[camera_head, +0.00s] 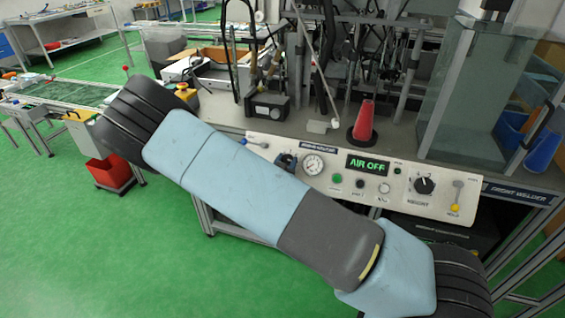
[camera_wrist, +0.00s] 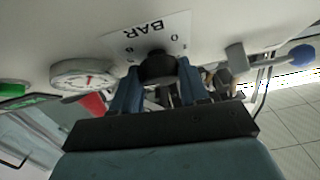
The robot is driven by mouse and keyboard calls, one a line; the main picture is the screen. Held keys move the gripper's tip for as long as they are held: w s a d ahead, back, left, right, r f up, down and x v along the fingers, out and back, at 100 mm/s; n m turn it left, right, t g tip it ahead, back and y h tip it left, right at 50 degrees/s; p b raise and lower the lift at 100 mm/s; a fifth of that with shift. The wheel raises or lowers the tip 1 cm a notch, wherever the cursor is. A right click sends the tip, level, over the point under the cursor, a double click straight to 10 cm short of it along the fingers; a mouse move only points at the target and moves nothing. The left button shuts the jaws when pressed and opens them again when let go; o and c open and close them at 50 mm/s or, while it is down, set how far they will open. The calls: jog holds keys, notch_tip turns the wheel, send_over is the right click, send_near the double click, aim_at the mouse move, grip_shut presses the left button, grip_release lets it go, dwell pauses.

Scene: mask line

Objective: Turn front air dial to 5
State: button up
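In the wrist view the black air dial (camera_wrist: 158,68) sits on the white panel below a plate marked BAR (camera_wrist: 146,32), upside down here. The two blue fingers of my gripper (camera_wrist: 159,74) stand on either side of the dial, their tips close against its edges. I cannot tell whether they press on it. The dial's pointer and most scale numbers are hidden or too small to read. In the head view my gripper (camera_head: 286,161) is a small dark-blue shape at the panel, left of the round gauge (camera_head: 313,165), partly hidden by my arm.
A blue-tipped lever (camera_wrist: 301,55) is near the dial. A red cone (camera_head: 364,121) stands above the panel.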

jog(key=shift+a, duration=0.15)
jog(key=c, duration=0.4)
jog(key=shift+n, duration=0.3)
jog(key=shift+y, duration=0.3)
jog(key=o, duration=1)
jog(key=v, duration=1.3)
jog(key=shift+s+a+f, duration=0.15)
jog(key=shift+s, duration=0.25)
